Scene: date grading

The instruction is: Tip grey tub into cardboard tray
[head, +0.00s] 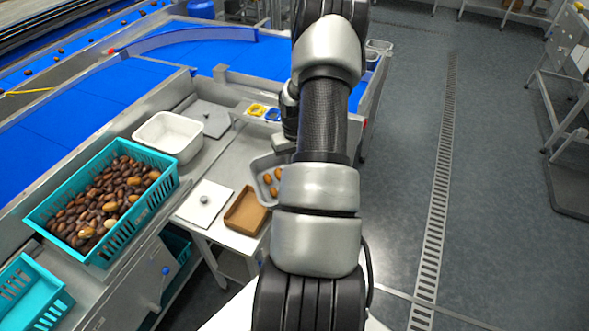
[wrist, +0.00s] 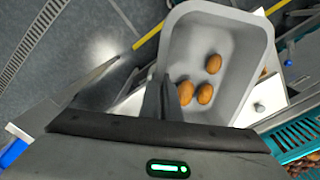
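The grey tub (head: 257,166) shows beside my arm in the head view, with brown dates inside; my arm covers its right part. In the wrist view the tub (wrist: 237,38) holds several dates on its floor. My gripper (wrist: 163,88) is at the tub's near left wall, its fingers close together with the wall between them. The cardboard tray (head: 232,220) sits on the white table, just below and left of the tub in the head view, and looks empty. I cannot tell how far the tub is above the table.
A teal crate (head: 150,208) full of dates stands left, with a white tub (head: 140,133) behind it. A flat plate with a knob (head: 205,200) lies left of the tray. Blue conveyors (head: 90,105) run behind. Open floor (head: 400,160) lies right.

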